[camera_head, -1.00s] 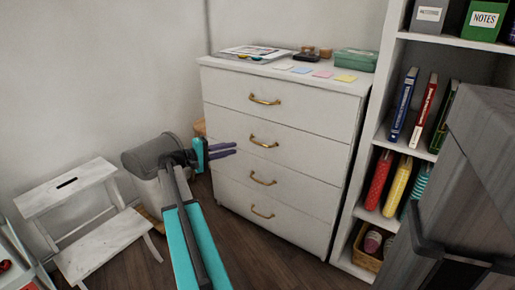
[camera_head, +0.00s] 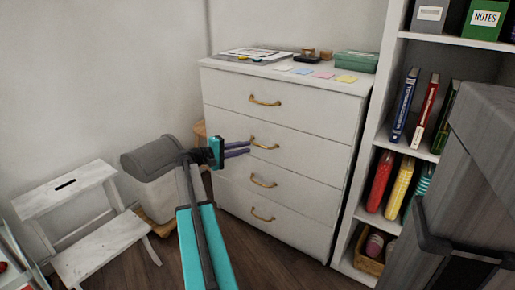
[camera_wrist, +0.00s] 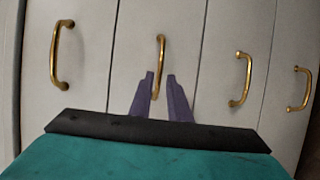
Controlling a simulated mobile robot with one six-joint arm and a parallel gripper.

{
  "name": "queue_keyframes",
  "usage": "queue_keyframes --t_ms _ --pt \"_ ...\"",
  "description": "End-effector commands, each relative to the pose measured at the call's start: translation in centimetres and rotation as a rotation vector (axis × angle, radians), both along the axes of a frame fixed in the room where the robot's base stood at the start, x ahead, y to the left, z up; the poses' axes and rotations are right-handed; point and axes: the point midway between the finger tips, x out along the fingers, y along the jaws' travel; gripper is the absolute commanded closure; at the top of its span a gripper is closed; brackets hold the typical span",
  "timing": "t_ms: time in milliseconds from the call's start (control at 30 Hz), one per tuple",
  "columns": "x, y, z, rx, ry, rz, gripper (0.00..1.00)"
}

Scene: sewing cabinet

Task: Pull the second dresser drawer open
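The white dresser (camera_head: 285,110) has several stacked drawers, each with a curved brass handle. All its drawers look closed. The second drawer (camera_head: 305,147) from the top carries a brass handle (camera_head: 265,143), whose left end lies close to my gripper's fingertips (camera_head: 249,149). In the wrist view the drawers run from left to right, and the second handle (camera_wrist: 161,55) stands upright just ahead of my gripper (camera_wrist: 160,77). The two purple fingers are apart, with the handle's lower end showing in the gap between them. I cannot tell whether they touch it.
A white step stool (camera_head: 85,225) and a grey-lidded bin (camera_head: 160,175) stand left of the dresser. A bookshelf (camera_head: 408,120) stands at its right. Papers, sticky notes and a green box (camera_head: 355,62) lie on the dresser top. Bare floor shows in front.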

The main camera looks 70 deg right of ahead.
Motion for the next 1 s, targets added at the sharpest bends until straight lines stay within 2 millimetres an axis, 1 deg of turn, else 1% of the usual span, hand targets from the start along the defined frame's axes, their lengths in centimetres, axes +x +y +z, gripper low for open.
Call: queue_keyframes --t_ms 33,200,400,500,667,933,1000 --pt "-0.5 -0.7 -0.3 -0.001 -0.001 -0.002 0.83" --pt "-2.0 -2.7 -0.5 -0.001 -0.001 -0.002 0.83" --pt "-3.5 -4.6 -0.8 0.0 0.0 -0.001 0.83" --pt "-3.9 -5.2 -0.8 0.0 0.0 -0.001 0.83" --pt "-4.3 -5.6 -0.8 0.0 0.0 0.0 0.83" --pt "-4.3 -5.6 -0.8 0.0 0.0 0.0 0.83" --pt "-4.3 -5.6 -0.8 0.0 0.0 0.0 0.95"
